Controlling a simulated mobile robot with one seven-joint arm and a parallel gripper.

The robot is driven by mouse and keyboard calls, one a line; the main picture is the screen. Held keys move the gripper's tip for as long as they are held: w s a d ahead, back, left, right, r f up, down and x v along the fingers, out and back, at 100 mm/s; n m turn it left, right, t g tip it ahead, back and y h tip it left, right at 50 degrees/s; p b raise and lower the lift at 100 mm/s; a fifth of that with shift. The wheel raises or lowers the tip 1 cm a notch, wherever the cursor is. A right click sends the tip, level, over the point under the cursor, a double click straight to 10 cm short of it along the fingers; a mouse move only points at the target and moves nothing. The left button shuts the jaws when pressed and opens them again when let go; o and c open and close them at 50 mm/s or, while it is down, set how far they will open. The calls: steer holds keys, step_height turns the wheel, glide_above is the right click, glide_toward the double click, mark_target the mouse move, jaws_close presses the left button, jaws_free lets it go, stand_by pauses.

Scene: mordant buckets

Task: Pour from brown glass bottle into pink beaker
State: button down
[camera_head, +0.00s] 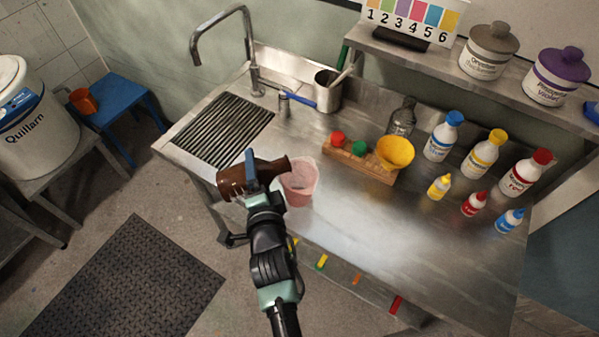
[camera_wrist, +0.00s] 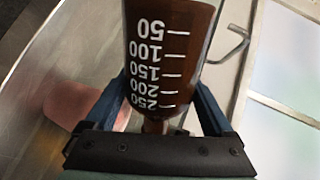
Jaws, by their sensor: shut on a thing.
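The brown glass bottle (camera_head: 236,181) is held in my gripper (camera_head: 252,170), lying tilted almost on its side, its neck pointing right. Its mouth is near the far rim of the pink beaker (camera_head: 299,184), which stands upright near the front edge of the steel counter. I cannot tell whether any liquid is flowing. In the wrist view my gripper (camera_wrist: 160,112) is shut around the bottle (camera_wrist: 168,50), whose white graduation marks appear upside down. The pink beaker (camera_wrist: 75,95) shows blurred at the left there.
On the steel counter (camera_head: 340,235), a wooden rack (camera_head: 355,168) with red and green caps and a yellow funnel (camera_head: 396,153) stands right of the beaker. A clear bottle (camera_head: 402,118) and several white bottles are behind. A drying grate (camera_head: 222,130) and faucet (camera_head: 253,60) are at left.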

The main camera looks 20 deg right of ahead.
steer(key=shift+d+r+m, duration=0.2)
steer(key=shift+r+m, duration=0.1)
steer(key=shift+r, duration=0.05)
stand_by(0.6)
steer(key=shift+f+m+y, duration=0.1)
steer(key=shift+m+y, duration=0.2)
stand_by(1.4)
